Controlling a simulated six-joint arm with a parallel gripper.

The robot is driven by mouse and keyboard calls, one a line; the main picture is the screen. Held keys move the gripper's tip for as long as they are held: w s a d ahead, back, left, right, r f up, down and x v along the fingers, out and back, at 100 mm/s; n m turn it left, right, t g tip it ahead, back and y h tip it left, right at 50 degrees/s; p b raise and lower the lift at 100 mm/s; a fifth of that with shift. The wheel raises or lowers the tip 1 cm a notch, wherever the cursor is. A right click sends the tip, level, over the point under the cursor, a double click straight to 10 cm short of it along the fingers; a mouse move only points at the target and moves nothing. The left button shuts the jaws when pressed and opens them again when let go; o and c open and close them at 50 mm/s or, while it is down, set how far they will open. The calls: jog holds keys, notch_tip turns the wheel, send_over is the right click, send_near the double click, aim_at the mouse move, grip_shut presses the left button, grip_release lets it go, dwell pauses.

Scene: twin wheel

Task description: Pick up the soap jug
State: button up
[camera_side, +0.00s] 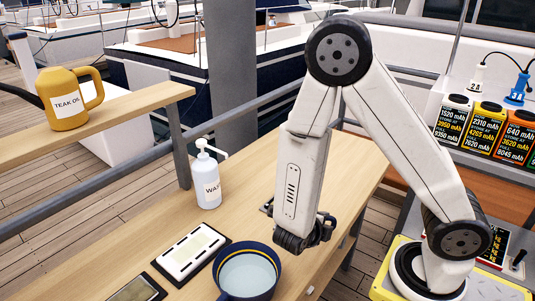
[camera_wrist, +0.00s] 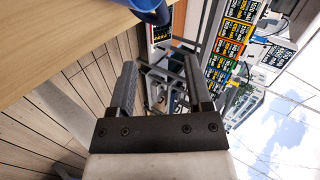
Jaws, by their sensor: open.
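No label reading soap shows. A yellow jug (camera_side: 70,97) with a handle, labelled "TEAK OIL", stands upright on the raised wooden shelf at the left. A white pump bottle (camera_side: 208,178) stands upright on the lower bench, its label partly turned away and starting "WA". My gripper (camera_side: 300,238) hangs above the bench, right of the bottle and just behind the bowl in the side view; its fingers are hard to make out there. In the wrist view my gripper (camera_wrist: 160,75) is open, with nothing between its two fingers. Neither jug nor bottle is recognisable in the wrist view.
A dark blue bowl (camera_side: 222,263) of pale liquid sits at the bench front. A white panel (camera_side: 193,251) and a dark-framed item (camera_side: 138,289) lie left of it. A post (camera_side: 179,145) supports the shelf (camera_side: 135,107). Labelled battery packs (camera_side: 485,125) stand at right.

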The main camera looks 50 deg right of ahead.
jog(key=n, duration=0.1)
jog(key=n+t, duration=0.1)
jog(key=shift+w+f+n+h, duration=0.1)
jog(key=shift+w+n+h, duration=0.2)
jog(key=shift+w, duration=0.1)
jog(key=shift+x, duration=1.3)
jog(key=shift+d+f, duration=0.1)
jog(key=shift+x, duration=2.45)
jog(key=shift+w, duration=0.1)
grip_shut()
